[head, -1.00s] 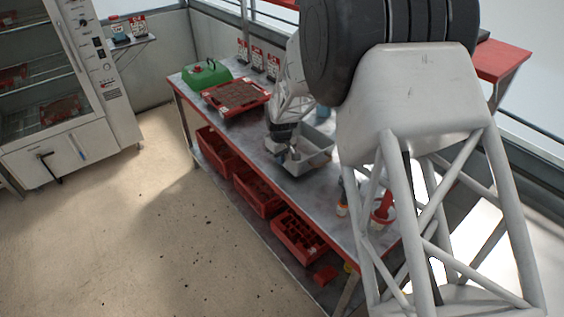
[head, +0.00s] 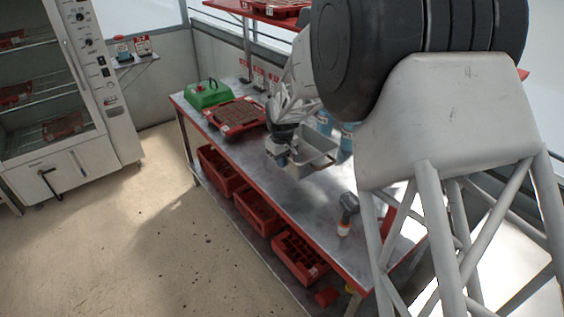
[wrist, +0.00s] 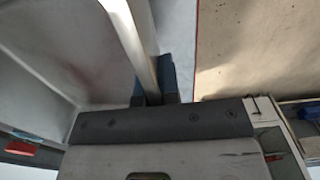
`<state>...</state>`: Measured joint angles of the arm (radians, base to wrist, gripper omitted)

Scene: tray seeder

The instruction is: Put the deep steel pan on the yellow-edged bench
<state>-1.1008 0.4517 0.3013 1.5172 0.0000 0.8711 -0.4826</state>
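The deep steel pan (head: 316,163) is a grey box-like pan held above the bench (head: 327,241), whose top is grey and edge red. No yellow edge is visible in these views. My gripper (head: 291,154) is at the pan's left side in the head view. In the wrist view the blue fingertips (wrist: 156,82) are closed on the pan's rim, with the pan's inside (wrist: 65,45) to the left. The pan looks empty in the part that shows. Its far side is partly hidden by my arm.
Blue bottles (head: 347,139) stand behind the pan and a drill-like tool (head: 347,210) in front. Red crates (head: 258,209) fill the lower shelf. Open floor (head: 130,240) lies left.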

